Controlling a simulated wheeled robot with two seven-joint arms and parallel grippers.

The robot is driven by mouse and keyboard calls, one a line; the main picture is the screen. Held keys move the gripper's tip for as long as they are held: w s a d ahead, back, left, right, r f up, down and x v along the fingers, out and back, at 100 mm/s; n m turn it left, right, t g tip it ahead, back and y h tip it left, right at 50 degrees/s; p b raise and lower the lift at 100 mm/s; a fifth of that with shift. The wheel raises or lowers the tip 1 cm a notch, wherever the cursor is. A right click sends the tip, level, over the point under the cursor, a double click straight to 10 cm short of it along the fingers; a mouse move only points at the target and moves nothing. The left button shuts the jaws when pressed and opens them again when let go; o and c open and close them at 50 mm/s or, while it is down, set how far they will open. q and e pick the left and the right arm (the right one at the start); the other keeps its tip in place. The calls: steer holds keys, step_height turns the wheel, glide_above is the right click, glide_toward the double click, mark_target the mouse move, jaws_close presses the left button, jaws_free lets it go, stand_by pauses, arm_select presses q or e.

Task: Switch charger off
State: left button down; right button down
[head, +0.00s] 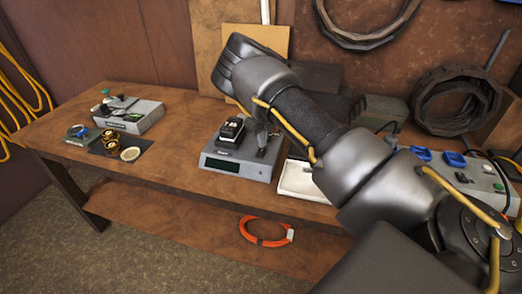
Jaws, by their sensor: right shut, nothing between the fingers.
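The charger (237,163) is a grey box with a dark display strip on its front, standing on the wooden workbench. A black battery-like block (231,130) sits on its top. My right arm reaches in from the right, across the bench. The small dark tip of my right gripper (263,147) appears at the right part of the charger's top, beside the black block, and is shut and empty. Whether it touches the charger I cannot tell. No switch can be made out, and the display looks dark. My left gripper is not in view.
A white tray (302,181) lies right of the charger, partly behind my arm. A grey box with blue sockets (482,178) stands further right. Another grey unit (138,116) and small round parts are at the left. Bare bench (177,130) lies between them and the charger.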

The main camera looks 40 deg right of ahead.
mark_target(262, 150)
steer(key=shift+r+p, duration=1.65)
steer(key=shift+r, duration=1.05)
